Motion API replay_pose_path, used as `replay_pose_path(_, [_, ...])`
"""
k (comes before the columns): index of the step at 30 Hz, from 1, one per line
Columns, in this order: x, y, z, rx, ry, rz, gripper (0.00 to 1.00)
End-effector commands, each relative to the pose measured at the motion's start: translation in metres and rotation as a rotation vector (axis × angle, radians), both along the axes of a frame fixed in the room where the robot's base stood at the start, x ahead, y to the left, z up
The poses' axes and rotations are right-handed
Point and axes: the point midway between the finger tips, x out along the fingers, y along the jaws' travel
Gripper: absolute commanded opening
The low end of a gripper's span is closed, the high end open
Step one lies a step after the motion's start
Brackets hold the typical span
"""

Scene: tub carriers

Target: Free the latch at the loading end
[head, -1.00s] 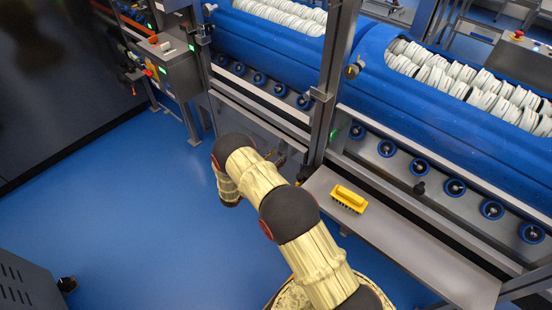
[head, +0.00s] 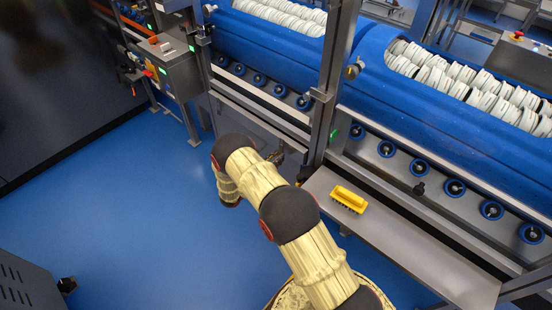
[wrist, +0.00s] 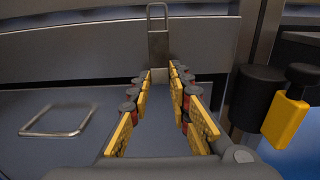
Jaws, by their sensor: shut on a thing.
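The latch (wrist: 158,42) is a grey metal plate with a narrow upright wire loop at its top. It stands upright against a grey panel in the upper middle of the wrist view. My gripper (wrist: 160,74) has yellow-padded fingers reaching toward it, and the fingertips are shut on the latch's lower part. The exact contact is small and partly hidden between the tips. In the head view my arm bends down beside the upright post, and my gripper is small and mostly hidden there.
A grey post (head: 328,90) stands close to the arm. Right of it, a yellow brush (head: 348,198) lies on a metal shelf (head: 420,255). The wrist view shows a black cylinder (wrist: 255,98) and yellow block (wrist: 286,118) at right. Blue floor (head: 130,220) is clear at left.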

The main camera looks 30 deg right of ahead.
Motion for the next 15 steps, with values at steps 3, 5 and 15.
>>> replay_pose_path(3, [0.0,0.002,0.003,0.024,0.008,0.001,0.0])
replay_pose_path(5, [0.0,0.003,0.005,0.044,0.015,0.001,0.0])
replay_pose_path(15, [-0.004,0.013,0.021,0.27,0.096,0.001,0.0])
